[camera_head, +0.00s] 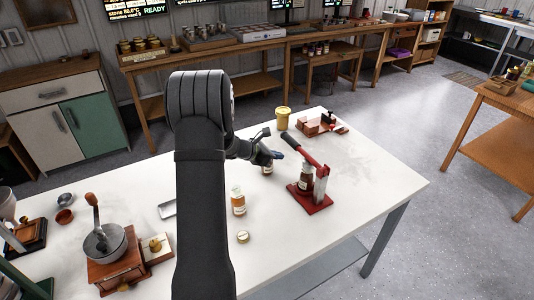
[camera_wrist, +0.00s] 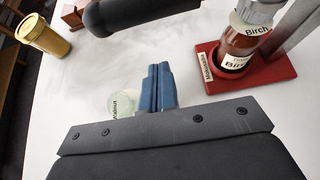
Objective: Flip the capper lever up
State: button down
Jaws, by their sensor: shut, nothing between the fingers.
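The red capper (camera_head: 322,196) stands on the white table, with a grey post at its right. Its red lever (camera_head: 306,152) slopes up to the left from the post and ends in a black handle (camera_head: 288,136). The handle also crosses the top of the wrist view (camera_wrist: 130,14). A brown bottle labelled Birch (camera_wrist: 240,42) stands on the capper's red base (camera_wrist: 268,72). My gripper (camera_head: 279,155) has blue fingertips, which are together and empty in the wrist view (camera_wrist: 160,72). It is just below and left of the handle; I cannot tell whether they touch.
A small jar labelled Walnut (camera_wrist: 121,103) is partly hidden behind my fingers. An amber bottle (camera_head: 238,204) and a round lid (camera_head: 243,237) stand left of the capper. A yellow canister (camera_head: 282,120) and wooden blocks (camera_head: 308,126) are behind. The table's right side is clear.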

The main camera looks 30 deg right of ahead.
jog(key=d+r, duration=0.2)
jog(key=shift+d+r, duration=0.35)
jog(key=shift+d, duration=0.05)
jog(key=shift+r, duration=0.1)
